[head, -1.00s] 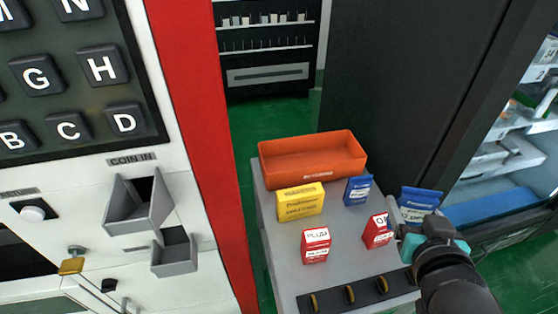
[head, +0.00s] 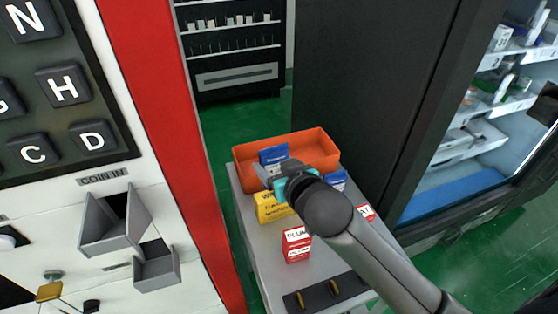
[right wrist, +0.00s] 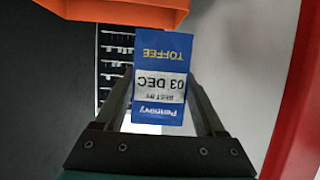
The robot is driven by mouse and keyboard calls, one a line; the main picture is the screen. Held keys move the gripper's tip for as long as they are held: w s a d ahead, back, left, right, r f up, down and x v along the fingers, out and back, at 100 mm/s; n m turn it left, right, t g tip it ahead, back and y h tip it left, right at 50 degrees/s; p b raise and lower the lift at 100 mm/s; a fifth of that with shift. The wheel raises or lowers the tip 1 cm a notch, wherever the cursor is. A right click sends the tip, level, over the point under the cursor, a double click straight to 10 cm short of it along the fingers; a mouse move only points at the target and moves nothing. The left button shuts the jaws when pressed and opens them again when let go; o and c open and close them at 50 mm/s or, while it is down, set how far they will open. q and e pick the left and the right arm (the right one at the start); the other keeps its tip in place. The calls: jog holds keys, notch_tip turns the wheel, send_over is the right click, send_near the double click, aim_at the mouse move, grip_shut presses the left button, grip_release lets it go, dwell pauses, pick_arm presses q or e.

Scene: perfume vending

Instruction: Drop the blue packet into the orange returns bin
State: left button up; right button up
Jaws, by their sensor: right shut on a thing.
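My right gripper (head: 272,172) is shut on a blue packet (head: 273,156), held upright at the near edge of the orange bin, in front of its opening in the head view. In the right wrist view the blue packet (right wrist: 162,75) sits between the fingers, its label upside down, reading "TOFFEE" and "03 DEC". The orange bin (head: 315,143) is an open tray at the far end of the grey table; its edge (right wrist: 120,8) shows at the top of the right wrist view. The packet's exact height over the bin cannot be told. My left gripper is out of view.
A second blue packet (head: 337,178), a yellow box (head: 268,207) and red boxes (head: 297,246) stand on the grey table (head: 262,255), partly behind my arm. The red-edged vending machine (head: 150,130) is left; a dark cabinet (head: 370,90) is right.

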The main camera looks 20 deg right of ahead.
jog(key=w+d+m+h+p, duration=0.1)
jog(key=w+d+p, duration=0.1)
jog(key=w+d, duration=1.1)
notch_tip(320, 180, down, 6)
jog(key=w+a+b, duration=0.1)
jog(key=b, duration=0.6)
jog(key=shift+w+a, duration=0.4)
jog(key=shift+r, duration=0.1)
jog(key=o, duration=1.4)
jog(key=p+v, duration=0.4)
jog(key=v, duration=1.1)
jog(key=shift+s+r, duration=0.1)
